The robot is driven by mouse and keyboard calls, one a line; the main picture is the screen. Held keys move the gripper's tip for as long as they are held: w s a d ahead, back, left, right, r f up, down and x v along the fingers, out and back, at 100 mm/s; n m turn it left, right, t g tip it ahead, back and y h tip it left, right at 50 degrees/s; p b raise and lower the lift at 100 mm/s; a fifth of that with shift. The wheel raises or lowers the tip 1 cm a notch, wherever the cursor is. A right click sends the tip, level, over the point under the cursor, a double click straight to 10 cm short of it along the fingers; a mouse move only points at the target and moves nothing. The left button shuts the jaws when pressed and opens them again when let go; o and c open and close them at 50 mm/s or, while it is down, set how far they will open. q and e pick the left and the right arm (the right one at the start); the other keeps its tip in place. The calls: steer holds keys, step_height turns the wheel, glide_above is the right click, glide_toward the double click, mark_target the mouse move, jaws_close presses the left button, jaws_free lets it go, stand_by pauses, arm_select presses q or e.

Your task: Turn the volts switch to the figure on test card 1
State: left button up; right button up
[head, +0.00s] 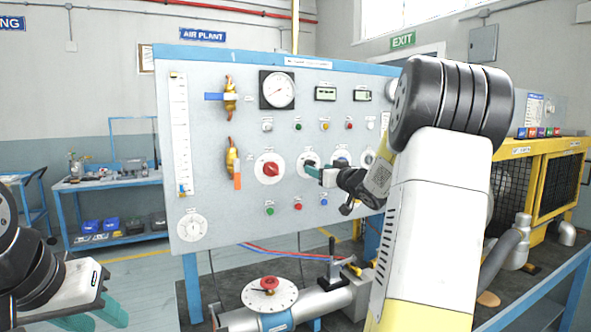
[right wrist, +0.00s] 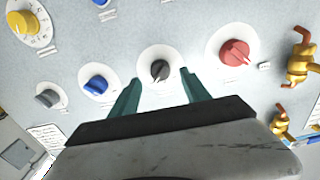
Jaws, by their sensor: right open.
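A black rotary knob (right wrist: 160,70) on a white dial sits on the grey panel (head: 225,120). My right gripper (right wrist: 162,92) is open, with its teal fingertips on either side of the black knob in the right wrist view; I cannot tell if they touch it. In the head view my right gripper (head: 321,173) is at the panel and partly covers that dial (head: 307,160). The labels are too small to read, so I cannot tell which knob is marked volts. No test card figure is legible. My left gripper (head: 98,318) is open and empty at the lower left.
A red knob (head: 270,169) and a blue knob (head: 342,159) flank the black one. Brass valves (head: 231,95), a round gauge (head: 278,90) and small buttons share the panel. A yellow caged unit (head: 520,170) stands right.

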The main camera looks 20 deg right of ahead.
steer(key=s, duration=0.3)
steer(key=shift+s+d, duration=0.25)
steer(key=shift+s, duration=0.1)
steer(key=s+a+f+g, duration=0.3)
steer(key=s+a, duration=0.4)
steer(key=s, duration=0.3)
steer(key=s+a+f+g, duration=0.4)
steer(key=s+a, duration=0.3)
steer(key=s, duration=0.4)
steer(key=s+a+f+g, duration=0.4)
steer(key=s+a, duration=0.4)
steer(key=s, duration=0.3)
steer(key=shift+s+f+m+g, duration=0.2)
steer(key=shift+f+m+g, duration=0.1)
steer(key=shift+m, duration=0.1)
